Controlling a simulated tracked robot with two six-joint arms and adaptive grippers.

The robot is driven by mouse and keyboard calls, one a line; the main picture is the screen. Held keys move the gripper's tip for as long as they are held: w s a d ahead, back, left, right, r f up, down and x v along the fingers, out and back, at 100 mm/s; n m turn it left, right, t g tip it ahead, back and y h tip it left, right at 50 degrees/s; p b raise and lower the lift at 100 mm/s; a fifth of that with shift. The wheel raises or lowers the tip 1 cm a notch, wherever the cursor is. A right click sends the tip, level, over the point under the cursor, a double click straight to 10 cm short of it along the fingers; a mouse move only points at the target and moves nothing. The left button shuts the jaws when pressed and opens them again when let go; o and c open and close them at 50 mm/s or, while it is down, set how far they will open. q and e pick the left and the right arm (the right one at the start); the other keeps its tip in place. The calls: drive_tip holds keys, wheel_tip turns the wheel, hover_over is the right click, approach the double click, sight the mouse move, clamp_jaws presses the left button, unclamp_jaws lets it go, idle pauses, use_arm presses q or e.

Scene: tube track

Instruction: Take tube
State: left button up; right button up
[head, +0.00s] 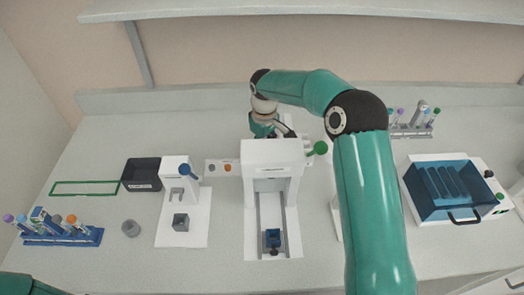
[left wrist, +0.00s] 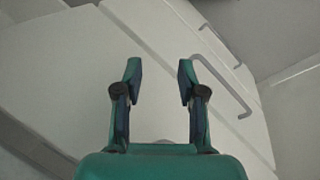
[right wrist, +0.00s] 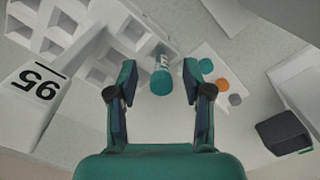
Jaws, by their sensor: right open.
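In the right wrist view a tube (right wrist: 161,75) with a teal end and a pale printed label lies between my open fingertips, at the edge of a white rack with square holes (right wrist: 103,70). My right gripper (right wrist: 157,75) is open around it; I cannot tell whether either finger touches it. In the head view my right gripper (head: 284,131) is behind the white machine (head: 272,152), which partly hides it, and the tube there cannot be made out. My left gripper (left wrist: 159,72) is open and empty, facing a pale cabinet front with a handle (left wrist: 225,85).
A blue rack with several tubes (head: 62,238) stands at the left, and another tube rack (head: 408,132) at the back right. A black bin (head: 142,174), a small white stand (head: 178,170) and a blue-lidded box (head: 447,190) are on the bench. A wall shelf (head: 300,8) hangs above.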

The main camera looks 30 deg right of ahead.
drive_tip(key=shift+f, duration=0.35)
clamp_jaws()
drive_tip(key=shift+r, duration=0.15)
drive_tip(key=shift+r, duration=0.25)
wheel_tip(320, 180, up, 8)
drive_tip(key=shift+r+b, duration=0.15)
drive_tip(key=shift+b, duration=0.7)
drive_tip(key=shift+r, duration=0.5)
